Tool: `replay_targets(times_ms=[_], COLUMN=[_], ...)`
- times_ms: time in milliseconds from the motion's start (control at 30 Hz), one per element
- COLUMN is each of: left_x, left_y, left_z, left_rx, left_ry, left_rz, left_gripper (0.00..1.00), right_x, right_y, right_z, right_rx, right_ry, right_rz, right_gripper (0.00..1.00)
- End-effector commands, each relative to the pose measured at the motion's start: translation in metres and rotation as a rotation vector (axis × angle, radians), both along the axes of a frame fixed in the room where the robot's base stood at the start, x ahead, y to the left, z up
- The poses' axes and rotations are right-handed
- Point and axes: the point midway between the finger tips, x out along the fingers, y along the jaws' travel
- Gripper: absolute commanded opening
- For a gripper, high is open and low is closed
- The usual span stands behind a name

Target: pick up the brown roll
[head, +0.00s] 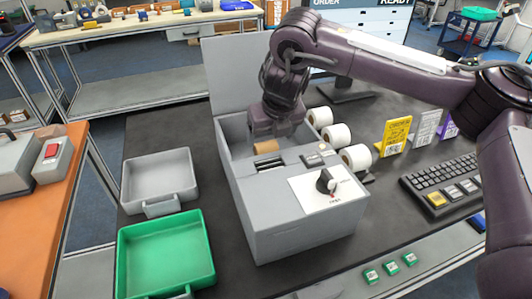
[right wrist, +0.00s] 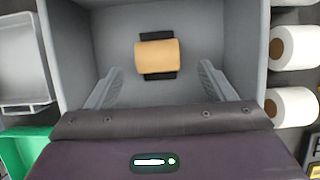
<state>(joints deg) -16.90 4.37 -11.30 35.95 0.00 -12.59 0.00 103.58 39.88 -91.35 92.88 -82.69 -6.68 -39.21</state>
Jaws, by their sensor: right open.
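The brown roll (head: 266,147) lies inside the open compartment of a grey box-shaped machine (head: 290,222). In the right wrist view the brown roll (right wrist: 157,56) lies across a dark strip on the compartment floor. My right gripper (head: 273,130) is inside the mouth of the compartment, just above the roll. In the right wrist view its two fingers (right wrist: 162,85) are spread wide, with the roll ahead of the gap between them and nothing held. My left gripper does not show.
Several white rolls (head: 336,135) stand right of the machine. A grey tray (head: 158,178) and a green tray (head: 168,252) lie to its left. The machine's raised lid (head: 228,80) stands behind the compartment. A keyboard (head: 440,178) and upright yellow card (head: 397,133) are on the right.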

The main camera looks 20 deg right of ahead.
Motion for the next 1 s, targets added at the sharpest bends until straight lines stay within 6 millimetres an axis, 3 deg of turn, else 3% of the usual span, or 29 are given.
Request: replay_targets(times_ms=[133, 400, 667, 1000], left_x=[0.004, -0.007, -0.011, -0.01], left_y=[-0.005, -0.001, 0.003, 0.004], left_z=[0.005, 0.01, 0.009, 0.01], left_rx=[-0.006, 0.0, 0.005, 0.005], left_ry=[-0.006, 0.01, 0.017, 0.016], left_rz=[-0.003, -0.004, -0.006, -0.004], left_gripper=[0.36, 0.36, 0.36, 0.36], right_x=[0.007, 0.022, 0.024, 0.024], right_y=[0.002, 0.005, 0.005, 0.005], right_z=[-0.015, -0.048, -0.052, -0.051], right_rx=[-0.001, -0.001, 0.0, 0.0], right_ry=[0.002, 0.001, -0.001, -0.001], right_rz=[0.0, -0.001, 0.0, 0.0], right_gripper=[0.76, 0.76, 0.76, 0.34])
